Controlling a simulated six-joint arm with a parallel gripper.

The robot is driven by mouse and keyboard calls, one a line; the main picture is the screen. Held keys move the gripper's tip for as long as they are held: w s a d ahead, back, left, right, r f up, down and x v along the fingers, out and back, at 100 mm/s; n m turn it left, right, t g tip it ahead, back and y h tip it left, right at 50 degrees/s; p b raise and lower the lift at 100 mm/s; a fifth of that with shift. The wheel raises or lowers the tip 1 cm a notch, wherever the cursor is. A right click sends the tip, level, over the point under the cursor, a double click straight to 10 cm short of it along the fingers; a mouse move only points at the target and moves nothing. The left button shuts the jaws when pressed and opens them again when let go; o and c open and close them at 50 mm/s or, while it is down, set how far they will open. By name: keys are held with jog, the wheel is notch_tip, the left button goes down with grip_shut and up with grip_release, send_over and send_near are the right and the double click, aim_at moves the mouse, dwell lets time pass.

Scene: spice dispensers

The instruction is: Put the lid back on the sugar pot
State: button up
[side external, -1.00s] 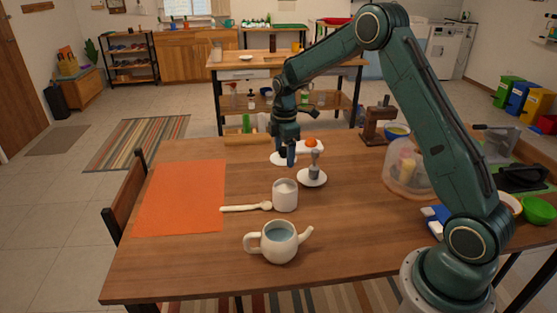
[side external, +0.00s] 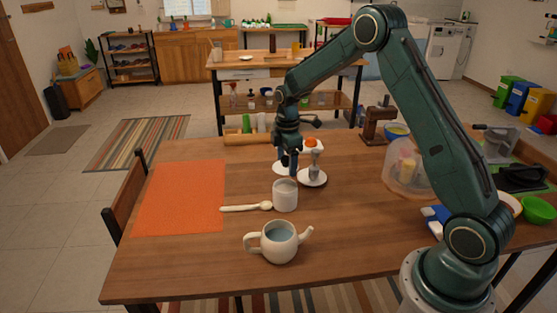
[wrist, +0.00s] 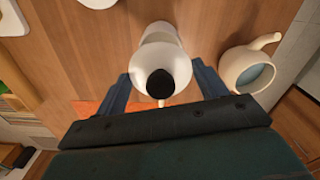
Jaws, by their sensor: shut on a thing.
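The sugar pot (side external: 285,197) is a white cylinder standing open on the table, between the teapot and the egg cup. My gripper (side external: 288,168) is above and behind it in the side view, fingers pointing down. The fingers are shut on the lid (side external: 281,169), a pale disc held off the table. In the wrist view the lid (wrist: 147,61) is a white round with a black knob between the two fingers (wrist: 162,83). The pot's white body (wrist: 160,29) shows behind it, partly hidden. The lid is apart from the pot in the side view.
A teapot (side external: 280,243) stands in front of the pot, and a pale spoon (side external: 240,208) lies left of it. An egg cup on a saucer (side external: 313,183) stands close to the right. The orange mat (side external: 180,198) at left is clear.

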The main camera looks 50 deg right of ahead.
aim_at(286, 174)
jog(key=shift+f, duration=2.65)
jog(key=shift+f, duration=0.55)
dwell(0.5)
jog(key=o, duration=1)
jog(key=shift+o, duration=0.2)
jog(key=shift+r, duration=0.1)
notch_tip(286, 174, up, 13)
jog(key=shift+f, duration=0.1)
jog(key=shift+r, duration=0.45)
